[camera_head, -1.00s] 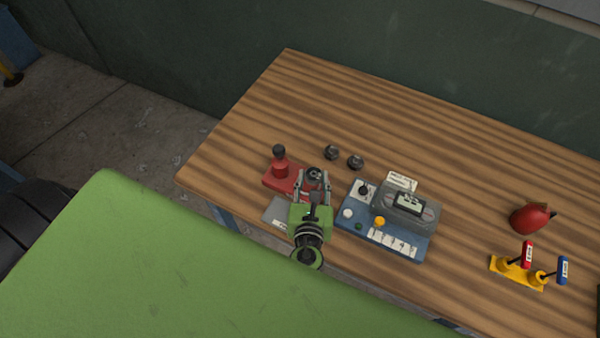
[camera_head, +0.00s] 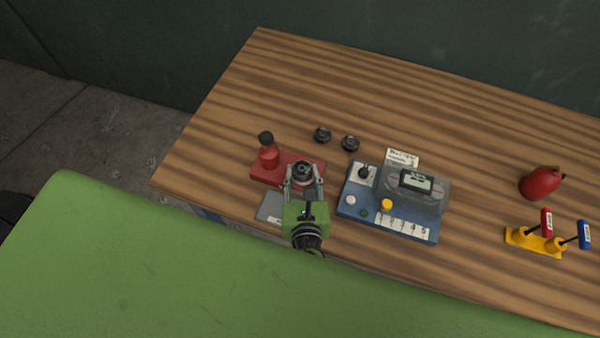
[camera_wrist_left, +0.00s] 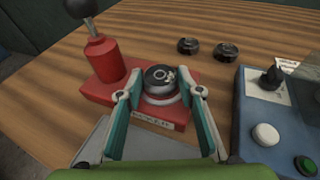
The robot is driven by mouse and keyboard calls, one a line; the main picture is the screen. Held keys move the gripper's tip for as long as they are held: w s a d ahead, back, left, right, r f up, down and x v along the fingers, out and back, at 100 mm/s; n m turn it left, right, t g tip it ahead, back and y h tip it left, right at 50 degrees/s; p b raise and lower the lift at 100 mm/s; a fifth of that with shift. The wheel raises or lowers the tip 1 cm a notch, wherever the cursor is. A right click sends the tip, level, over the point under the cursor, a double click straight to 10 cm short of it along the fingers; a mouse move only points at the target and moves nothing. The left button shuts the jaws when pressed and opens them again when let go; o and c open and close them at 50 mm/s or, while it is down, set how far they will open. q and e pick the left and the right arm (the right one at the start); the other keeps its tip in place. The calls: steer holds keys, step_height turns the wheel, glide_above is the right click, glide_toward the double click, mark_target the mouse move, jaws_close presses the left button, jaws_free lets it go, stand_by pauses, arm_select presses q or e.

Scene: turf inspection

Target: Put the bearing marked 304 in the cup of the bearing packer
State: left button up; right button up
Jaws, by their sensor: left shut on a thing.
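A dark ring-shaped bearing (camera_head: 302,169) is between the fingertips of my left gripper (camera_head: 303,177), which is shut on it. In the left wrist view the bearing (camera_wrist_left: 158,76) is at the pale round cup (camera_wrist_left: 163,96) of the red bearing packer (camera_wrist_left: 101,92). It looks level, but I cannot tell whether it rests in the cup or just above it. Its marking is too small to read. The packer (camera_head: 266,175) has a red post with a black knob at its left end. Two other dark bearings (camera_head: 322,134) (camera_head: 350,143) lie behind it. My right gripper is not in view.
A blue box (camera_head: 361,206) with buttons, a small display and numbered labels stands close on the right. A grey plate (camera_head: 270,207) lies in front of the packer. A red oilcan-like object (camera_head: 540,183) and yellow-based handles (camera_head: 520,236) are far right. The back of the wooden table (camera_head: 400,110) is clear.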

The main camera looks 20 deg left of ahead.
arm_select(q)
steer(key=shift+d, duration=0.15)
steer(key=o, duration=1.3)
steer(key=shift+f, duration=0.1)
steer(key=shift+o, duration=0.2)
steer(key=shift+s+d, duration=0.1)
steer(key=shift+s, duration=0.3)
steer(key=b+v, duration=0.2)
steer(key=v, duration=0.8)
steer(key=shift+s+d+r, duration=0.1)
steer(key=shift+s+r, duration=0.1)
steer(key=shift+r, duration=0.05)
steer(key=shift+s+d+r, duration=0.1)
steer(key=shift+s+r, duration=0.15)
steer(key=shift+s, duration=0.1)
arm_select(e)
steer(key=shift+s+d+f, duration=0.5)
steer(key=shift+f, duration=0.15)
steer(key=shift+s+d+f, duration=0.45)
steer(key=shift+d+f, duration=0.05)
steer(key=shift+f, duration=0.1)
